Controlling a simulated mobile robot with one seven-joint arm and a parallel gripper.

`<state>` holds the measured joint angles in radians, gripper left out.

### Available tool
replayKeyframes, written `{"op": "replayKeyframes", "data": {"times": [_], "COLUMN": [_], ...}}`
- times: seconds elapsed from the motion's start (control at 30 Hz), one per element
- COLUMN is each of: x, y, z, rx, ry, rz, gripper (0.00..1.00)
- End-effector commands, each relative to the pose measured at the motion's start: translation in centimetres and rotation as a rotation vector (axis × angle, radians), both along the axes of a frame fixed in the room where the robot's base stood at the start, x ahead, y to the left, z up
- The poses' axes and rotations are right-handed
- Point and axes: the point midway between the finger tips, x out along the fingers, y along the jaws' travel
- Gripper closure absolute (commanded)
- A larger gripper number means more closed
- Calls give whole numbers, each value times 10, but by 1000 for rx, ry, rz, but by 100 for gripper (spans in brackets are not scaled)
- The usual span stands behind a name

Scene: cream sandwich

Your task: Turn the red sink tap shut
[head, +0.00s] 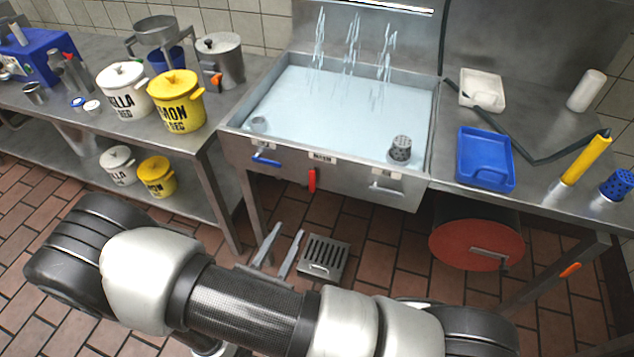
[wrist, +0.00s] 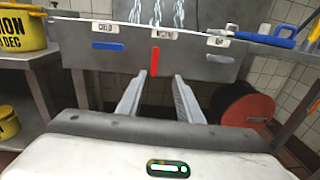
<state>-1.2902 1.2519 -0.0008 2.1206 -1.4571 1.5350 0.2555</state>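The red tap lever (head: 312,180) hangs straight down on the front of the steel sink (head: 225,143), below a small label. It also shows in the wrist view (wrist: 154,61), upright between and beyond my fingers. A blue lever (head: 266,160) lies to its left and a grey lever (head: 387,189) to its right, both roughly level. Water streams fall into the sink, which holds water. My gripper (head: 277,242) is open and empty, below and in front of the red lever; in the wrist view its two fingers (wrist: 160,88) are apart and point toward the sink front.
A perforated grey cup (head: 400,149) stands in the sink's front right. A blue tray (head: 485,159) and yellow-handled tool (head: 586,160) lie on the right counter. Yellow (head: 177,103) and white (head: 124,92) pots stand on the left table. A red drum (head: 475,245) sits under the right counter.

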Motion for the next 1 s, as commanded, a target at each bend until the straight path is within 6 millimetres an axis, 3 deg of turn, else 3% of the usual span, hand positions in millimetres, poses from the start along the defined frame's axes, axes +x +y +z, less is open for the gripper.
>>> {"op": "replayKeyframes", "data": {"times": [0.1,0.27,0.8,1.0], "x": [-2,13,120,148], "y": [6,1,-39,-49], "z": [-12,-12,-12,-12], "rx": [-27,-28,-27,-28], "ry": [0,-1,0,1], "rz": [51,52,48,49], "gripper": [67,67,67,67]}}
